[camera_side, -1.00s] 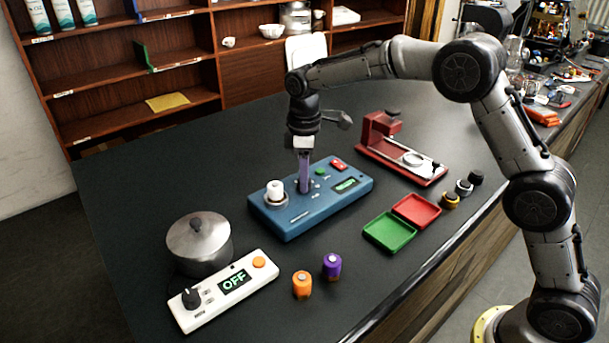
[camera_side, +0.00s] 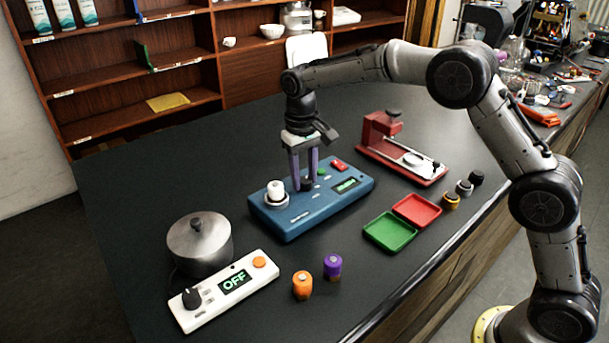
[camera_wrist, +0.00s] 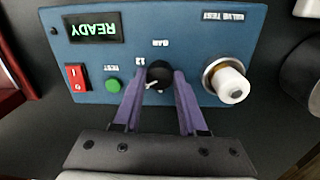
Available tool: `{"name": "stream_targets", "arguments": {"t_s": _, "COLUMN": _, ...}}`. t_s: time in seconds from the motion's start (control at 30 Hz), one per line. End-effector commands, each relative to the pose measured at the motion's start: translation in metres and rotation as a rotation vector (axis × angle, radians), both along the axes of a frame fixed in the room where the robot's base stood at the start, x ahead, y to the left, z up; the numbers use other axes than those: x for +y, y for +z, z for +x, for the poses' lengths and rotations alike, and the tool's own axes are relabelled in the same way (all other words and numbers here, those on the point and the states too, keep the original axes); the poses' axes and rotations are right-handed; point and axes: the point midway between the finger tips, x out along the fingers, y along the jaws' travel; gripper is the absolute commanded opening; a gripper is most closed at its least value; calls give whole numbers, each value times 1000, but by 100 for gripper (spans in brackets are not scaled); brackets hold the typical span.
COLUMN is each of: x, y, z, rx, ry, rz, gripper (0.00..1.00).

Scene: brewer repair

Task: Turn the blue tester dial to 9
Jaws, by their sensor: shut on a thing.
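The blue tester (camera_side: 325,208) stands on the dark bench and also shows upside down in the wrist view (camera_wrist: 190,60). Its black dial (camera_wrist: 158,73) has a white pointer line and is partly hidden by my fingers. In the side view the dial (camera_side: 307,185) is small. My gripper (camera_wrist: 158,78), with purple fingers, is shut on the dial from both sides; it also shows in the side view (camera_side: 302,182). A number that looks like 12 is printed beside the dial. The dial's exact setting cannot be read.
On the tester, a white cylinder (camera_wrist: 234,85) sits in a metal ring beside the dial. A green button (camera_wrist: 113,85), a red switch (camera_wrist: 76,77) and a screen (camera_wrist: 94,27) reading READY are on the other side. A metal pot (camera_side: 199,245) and green tray (camera_side: 389,231) stand clear.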

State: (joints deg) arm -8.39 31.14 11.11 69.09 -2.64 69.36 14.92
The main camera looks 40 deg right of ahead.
Motion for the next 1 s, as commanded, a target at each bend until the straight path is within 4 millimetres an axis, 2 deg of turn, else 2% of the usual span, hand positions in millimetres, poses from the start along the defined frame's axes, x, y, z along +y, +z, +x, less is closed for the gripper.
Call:
{"name": "stream_targets", "arguments": {"t_s": 0.4, "x": 0, "y": 3, "z": 1, "rx": -6, "ry": -254, "rz": 1, "gripper": 0}}
{"name": "stream_targets", "arguments": {"t_s": 1.0, "x": 0, "y": 3, "z": 2, "rx": -7, "ry": -318, "rz": 1, "gripper": 0}}
